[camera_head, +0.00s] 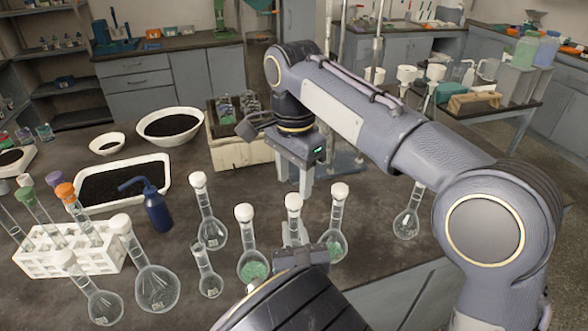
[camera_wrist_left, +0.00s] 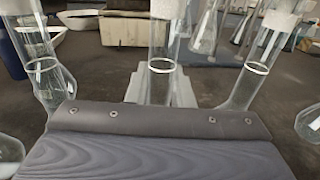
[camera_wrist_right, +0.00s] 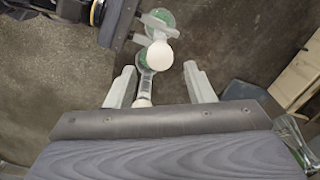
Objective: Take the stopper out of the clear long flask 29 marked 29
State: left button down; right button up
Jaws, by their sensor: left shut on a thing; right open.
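In the head view, several clear long-necked flasks with white stoppers stand on the dark bench. I cannot read a 29 on any of them. My left gripper (camera_head: 293,238) is shut around the neck of one clear flask (camera_wrist_left: 163,52). Its white stopper (camera_head: 293,200) is in place; its bulb is hidden behind the gripper in the head view. My right gripper (camera_head: 303,178) is open and empty, pointing down just above and behind that stopper. The right wrist view shows its spread fingers (camera_wrist_right: 161,84), with two white stoppers near the gap, one farther ahead (camera_wrist_right: 162,55).
Flasks with green contents stand close on both sides of the held one (camera_head: 253,268) (camera_head: 335,243). A blue wash bottle (camera_head: 158,212), a white tube rack (camera_head: 68,262) and a black-filled tray (camera_head: 80,207) are left. A box (camera_head: 232,152) stands behind.

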aim_at(294, 198)
jog(key=shift+f, duration=2.8)
jog(key=shift+c, duration=0.5)
